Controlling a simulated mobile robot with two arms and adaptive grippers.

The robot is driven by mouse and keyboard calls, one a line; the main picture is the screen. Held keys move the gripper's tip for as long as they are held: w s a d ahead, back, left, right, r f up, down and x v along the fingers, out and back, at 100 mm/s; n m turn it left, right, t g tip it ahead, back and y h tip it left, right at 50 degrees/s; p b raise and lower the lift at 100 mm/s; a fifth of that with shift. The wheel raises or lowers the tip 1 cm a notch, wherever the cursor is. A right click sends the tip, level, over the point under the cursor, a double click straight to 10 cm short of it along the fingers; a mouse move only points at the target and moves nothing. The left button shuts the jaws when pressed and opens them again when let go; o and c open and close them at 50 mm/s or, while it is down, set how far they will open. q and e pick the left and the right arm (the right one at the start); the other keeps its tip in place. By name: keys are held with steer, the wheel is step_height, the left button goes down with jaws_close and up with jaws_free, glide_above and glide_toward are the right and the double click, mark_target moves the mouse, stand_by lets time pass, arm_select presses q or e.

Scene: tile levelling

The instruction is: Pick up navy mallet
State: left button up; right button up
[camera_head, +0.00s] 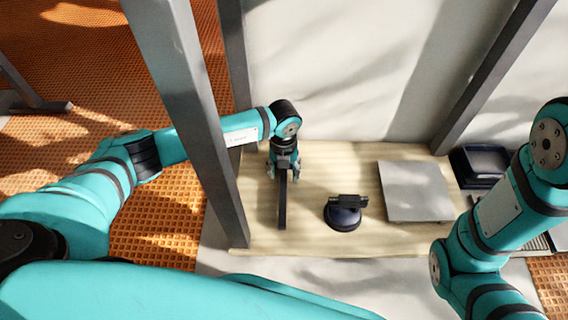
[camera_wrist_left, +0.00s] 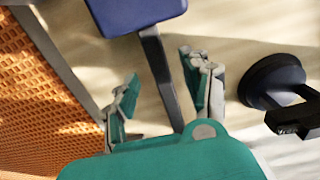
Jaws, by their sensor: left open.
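The navy mallet shows in the left wrist view with its navy head (camera_wrist_left: 136,10) at the top edge and its dark grey handle (camera_wrist_left: 160,75) running down toward my gripper. In the head view only its dark handle (camera_head: 282,208) shows clearly on the board; I cannot make out the head there. My left gripper (camera_head: 283,172) is open and points down over the mallet. In the left wrist view its two fingers (camera_wrist_left: 163,92) stand apart on either side of the handle. I cannot tell how high above the handle they are. My right gripper is not in view.
A dark suction lifter (camera_head: 343,216) stands on the pale wooden board (camera_head: 385,241) right of the mallet; a grey tile (camera_head: 415,191) lies further right. A dark container (camera_head: 480,164) is beyond the tile. Grey posts (camera_head: 188,105) rise at the board's left side and behind.

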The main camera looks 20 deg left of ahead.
mark_target(284, 177)
arm_select(q)
step_height(284, 177, down, 4)
steer(key=b, duration=0.3)
steer(key=shift+f, duration=0.15)
jaws_close()
steer(key=shift+r, duration=0.2)
